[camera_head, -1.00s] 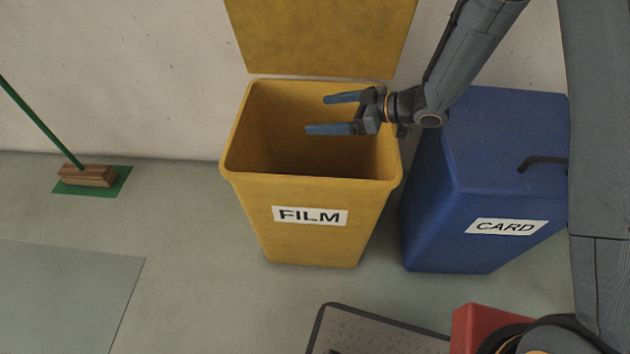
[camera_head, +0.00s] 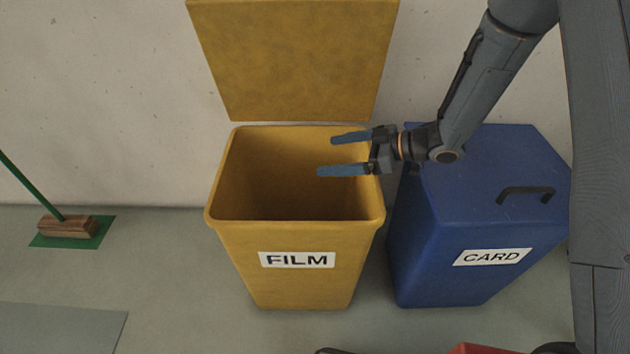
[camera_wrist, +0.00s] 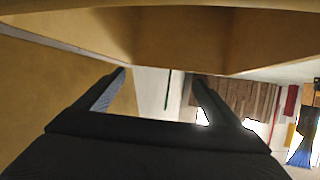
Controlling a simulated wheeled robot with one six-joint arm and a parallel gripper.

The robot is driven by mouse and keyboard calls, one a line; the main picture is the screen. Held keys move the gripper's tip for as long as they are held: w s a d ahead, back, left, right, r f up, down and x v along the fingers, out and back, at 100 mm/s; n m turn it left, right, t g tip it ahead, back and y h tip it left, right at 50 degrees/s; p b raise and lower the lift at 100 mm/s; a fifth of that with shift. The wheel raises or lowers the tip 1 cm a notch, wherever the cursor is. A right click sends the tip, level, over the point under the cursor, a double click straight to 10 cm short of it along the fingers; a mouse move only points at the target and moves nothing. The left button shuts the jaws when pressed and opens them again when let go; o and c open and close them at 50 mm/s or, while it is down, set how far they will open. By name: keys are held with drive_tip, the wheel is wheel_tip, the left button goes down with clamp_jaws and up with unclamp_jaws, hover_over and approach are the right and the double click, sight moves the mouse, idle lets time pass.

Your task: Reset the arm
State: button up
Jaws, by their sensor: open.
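My gripper (camera_head: 340,154) is open and empty, with its two blue fingers apart and pointing left. In the head view it is over the right side of the open yellow FILM bin (camera_head: 297,283). The bin's lid (camera_head: 295,60) stands raised against the wall behind it. In the wrist view my gripper (camera_wrist: 160,85) shows both dark fingers with nothing between them, and yellow-brown surfaces close around the top and left. The part of the bin's inside that shows in the head view looks empty; its floor is in shadow.
A closed blue CARD bin (camera_head: 445,265) with a black handle (camera_head: 525,194) stands to the right, below my arm. A broom (camera_head: 67,227) rests on a green mat (camera_head: 95,240) at the left. The pale wall (camera_head: 100,100) is behind. A red object (camera_head: 480,350) shows at the bottom edge.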

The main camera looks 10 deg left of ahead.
drive_tip(key=shift+w, duration=0.1)
drive_tip(key=w+d+r+m+t+h, duration=0.5)
drive_tip(key=w+d+r+t+h, duration=0.1)
drive_tip(key=w+d+r, duration=0.15)
drive_tip(key=s+d+r+m+h, duration=0.3)
drive_tip(key=s+d+m+h, duration=0.15)
drive_tip(key=d, duration=0.45)
drive_tip(key=s+d+r+m+g+h, duration=0.1)
drive_tip(key=s+d+r+m+g, duration=0.15)
drive_tip(key=s, duration=1.05)
drive_tip(key=s+d+r+m+g+h, duration=0.1)
drive_tip(key=s+d+m+g+h, duration=0.2)
drive_tip(key=s, duration=1)
drive_tip(key=s+d+r+m+g+y+p, duration=0.1)
drive_tip(key=d+r+p, duration=0.5)
drive_tip(key=p, duration=0.9)
wheel_tip(320, 180, up, 2)
drive_tip(key=shift+s+d+r+m, duration=0.25)
drive_tip(key=shift+d+m, duration=0.15)
drive_tip(key=shift+m, duration=0.3)
